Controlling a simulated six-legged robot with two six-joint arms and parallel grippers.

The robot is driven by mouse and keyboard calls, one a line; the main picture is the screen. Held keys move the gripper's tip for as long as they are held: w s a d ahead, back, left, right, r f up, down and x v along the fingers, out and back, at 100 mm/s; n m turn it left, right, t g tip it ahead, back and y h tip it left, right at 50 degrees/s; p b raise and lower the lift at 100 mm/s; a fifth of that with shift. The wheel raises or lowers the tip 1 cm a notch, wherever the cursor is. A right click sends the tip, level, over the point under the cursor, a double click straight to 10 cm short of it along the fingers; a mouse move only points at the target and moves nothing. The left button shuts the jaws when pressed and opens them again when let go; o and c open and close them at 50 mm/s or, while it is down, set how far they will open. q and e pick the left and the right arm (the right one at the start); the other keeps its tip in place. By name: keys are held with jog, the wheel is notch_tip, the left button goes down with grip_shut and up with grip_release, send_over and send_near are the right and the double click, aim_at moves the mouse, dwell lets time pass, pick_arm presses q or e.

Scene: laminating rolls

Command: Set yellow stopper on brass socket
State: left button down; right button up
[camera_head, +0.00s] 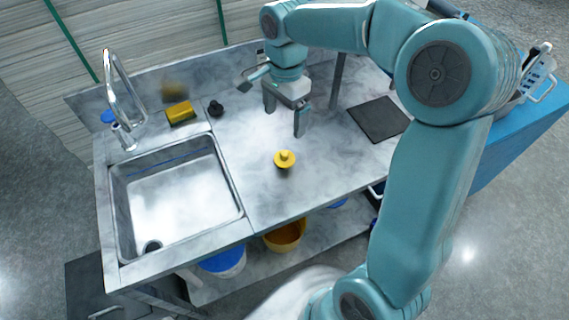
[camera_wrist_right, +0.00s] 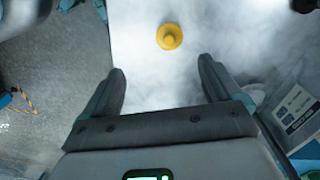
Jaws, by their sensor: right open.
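The yellow stopper (camera_head: 284,159), round with a small knob on top, stands on the grey marbled countertop (camera_head: 240,190) to the right of the sink. It also shows in the right wrist view (camera_wrist_right: 169,36), beyond the fingertips. My right gripper (camera_head: 285,118) is open and empty above the counter, behind the stopper and apart from it. In the wrist view its two fingers (camera_wrist_right: 161,68) are spread with nothing between them. I cannot make out a brass socket in either view. My left gripper is not in view.
A metal sink (camera_head: 180,195) with a tall faucet (camera_head: 122,90) is at the left. A yellow sponge (camera_head: 180,112) and a small black knob-shaped thing (camera_head: 216,109) are at the back. A dark flat board (camera_head: 378,120) lies at the right. Buckets (camera_head: 285,236) stand on the lower shelf.

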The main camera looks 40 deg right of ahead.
jog(key=b, duration=0.1)
send_near(284, 153)
jog(key=shift+h, duration=0.3)
jog(key=f, duration=0.5)
jog(key=shift+s+a+f+p, duration=0.1)
jog(key=shift+s+a+p, duration=0.2)
jog(key=shift+s+a, duration=0.1)
notch_tip(284, 153, down, 4)
jog(key=shift+w+d+f+p, duration=0.2)
jog(key=shift+f+p, duration=0.05)
jog(key=shift+p, duration=0.45)
jog(key=shift+f, duration=0.45)
jog(key=shift+r, duration=0.1)
jog(key=shift+c, duration=0.3)
jog(key=c, duration=1.2)
